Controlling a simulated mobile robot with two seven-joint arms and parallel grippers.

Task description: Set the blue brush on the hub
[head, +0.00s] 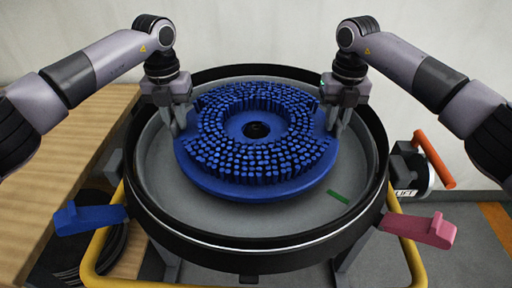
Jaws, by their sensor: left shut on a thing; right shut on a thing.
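The blue brush (258,183) is a round disc with its bristles facing up and a dark hole in its middle. It is inside the round grey tub (157,160), over the tub's floor. My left gripper (178,124) is shut on its left rim. My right gripper (337,124) is shut on its right rim. The hub is not clearly visible; only darkness shows through the brush's central hole. I cannot tell whether the brush is raised or touching something below.
A green strip (338,197) lies on the tub floor at right front. A blue lever (92,219) sticks out at left and a pink lever (421,229) at right. An orange handle (434,160) stands at right. A yellow tube frame (94,262) runs below. A wooden surface (60,175) is at left.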

